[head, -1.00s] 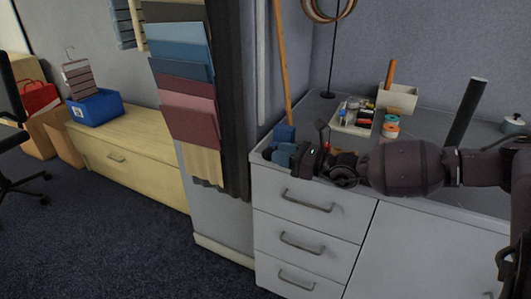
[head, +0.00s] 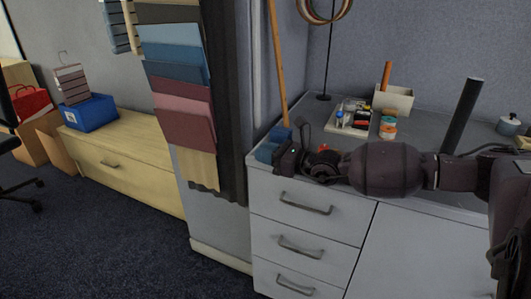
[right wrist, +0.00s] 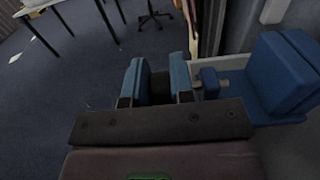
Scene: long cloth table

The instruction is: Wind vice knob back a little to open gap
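The blue vice (head: 268,151) stands at the front left corner of the grey cabinet top, partly hidden by my right gripper. In the right wrist view its large blue body (right wrist: 285,75) is at the right, with a smaller blue part (right wrist: 210,82) beside it. My right gripper (head: 286,157) is close to the vice, on its right in the head view. In the right wrist view its two blue-faced fingers (right wrist: 158,72) stand apart. Something dark shows between them, and I cannot tell if it is the knob or if they touch it. My left gripper is out of view.
A tray of small items (head: 350,118), an open box (head: 393,99) and a dark upright post (head: 462,115) stand behind my right arm on the cabinet top (head: 440,92). Cloth samples (head: 180,90) hang left of the vice.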

